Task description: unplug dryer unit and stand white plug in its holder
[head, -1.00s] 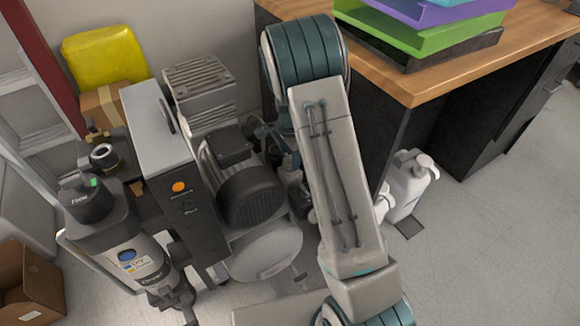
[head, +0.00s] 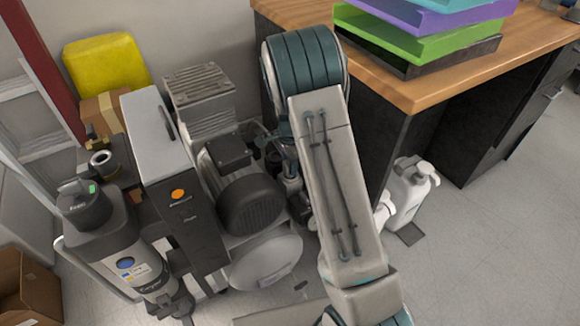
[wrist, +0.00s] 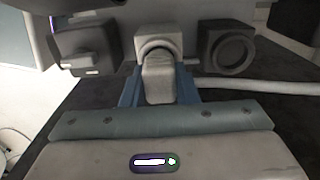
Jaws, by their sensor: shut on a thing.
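In the wrist view my gripper (wrist: 158,92) has its blue fingers closed on both sides of a pale plug (wrist: 158,80). The plug's far end meets a light square outlet with a round rim (wrist: 158,42). I cannot tell how deep it sits in it. A white cable (wrist: 262,87) runs off to the right from behind the fingers. A grey block with an empty round opening (wrist: 229,48) is right of the outlet, and another dark grey fitting (wrist: 86,50) is left of it. In the head view my arm hides the gripper and plug. No unit there is clearly marked as the dryer.
A grey upright cabinet with an orange button (head: 178,195), a motor compressor (head: 250,203) and a canister unit (head: 130,264) stand close together on the left. A wooden-topped bench (head: 410,92) with stacked trays (head: 420,45) and white bottles (head: 410,190) are right of my arm. The right floor is clear.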

